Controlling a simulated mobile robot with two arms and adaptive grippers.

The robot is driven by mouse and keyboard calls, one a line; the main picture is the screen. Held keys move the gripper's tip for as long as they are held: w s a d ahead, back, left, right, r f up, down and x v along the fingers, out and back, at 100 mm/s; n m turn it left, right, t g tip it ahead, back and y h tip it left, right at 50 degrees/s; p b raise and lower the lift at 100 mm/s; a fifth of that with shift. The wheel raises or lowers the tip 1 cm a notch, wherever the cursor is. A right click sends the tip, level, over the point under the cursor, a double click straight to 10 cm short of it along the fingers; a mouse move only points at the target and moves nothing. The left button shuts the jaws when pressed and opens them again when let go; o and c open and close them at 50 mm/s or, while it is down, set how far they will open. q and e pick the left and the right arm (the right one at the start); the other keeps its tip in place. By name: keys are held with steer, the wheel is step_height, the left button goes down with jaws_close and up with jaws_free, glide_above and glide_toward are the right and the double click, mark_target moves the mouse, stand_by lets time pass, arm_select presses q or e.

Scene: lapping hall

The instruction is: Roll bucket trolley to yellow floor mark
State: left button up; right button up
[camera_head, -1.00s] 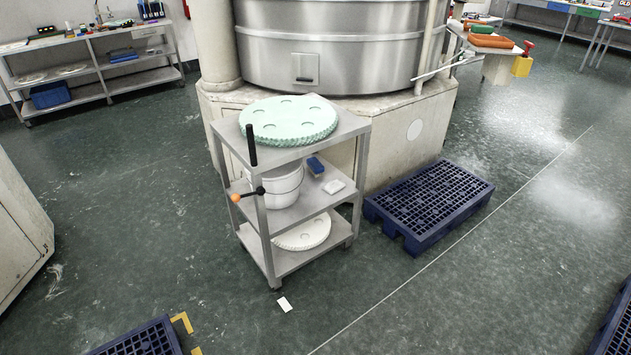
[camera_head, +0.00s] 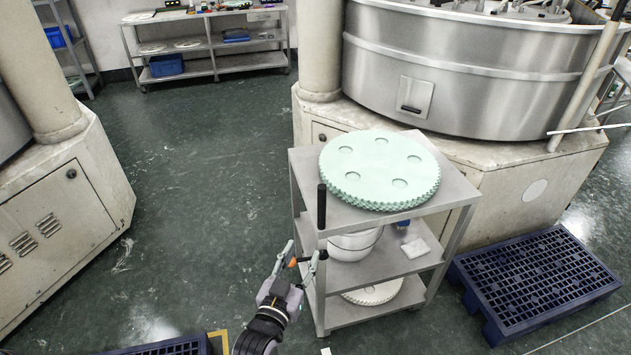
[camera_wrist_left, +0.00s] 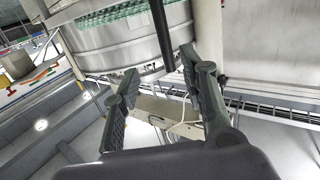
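The bucket trolley (camera_head: 455,192) is a grey steel cart with three shelves, standing right of centre in the head view. A white bucket (camera_head: 354,246) sits on its middle shelf, partly hidden by the top shelf and corner post. The black handle also shows in the left wrist view (camera_wrist_left: 161,30). A yellow floor mark (camera_head: 222,342) shows partly at the bottom edge. My right gripper is out of view.
A pale green toothed disc (camera_head: 378,168) lies on the trolley's top shelf. A blue pallet (camera_head: 535,285) lies close on the right; another pallet (camera_head: 165,349) shows beside the yellow mark. A large machine (camera_head: 440,75) stands behind. The floor to the left is open.

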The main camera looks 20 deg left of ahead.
arm_select(q)
steer(key=r, duration=0.2)
glide_toward(320, 205)
steer(key=w+p, duration=0.1)
steer(key=w, duration=0.8)
steer(key=shift+w+f, duration=0.1)
steer(key=shift+w, duration=1)
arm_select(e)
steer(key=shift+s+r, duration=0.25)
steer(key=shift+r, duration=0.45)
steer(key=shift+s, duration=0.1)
arm_select(q)
steer(key=shift+c, duration=0.6)
jaws_close()
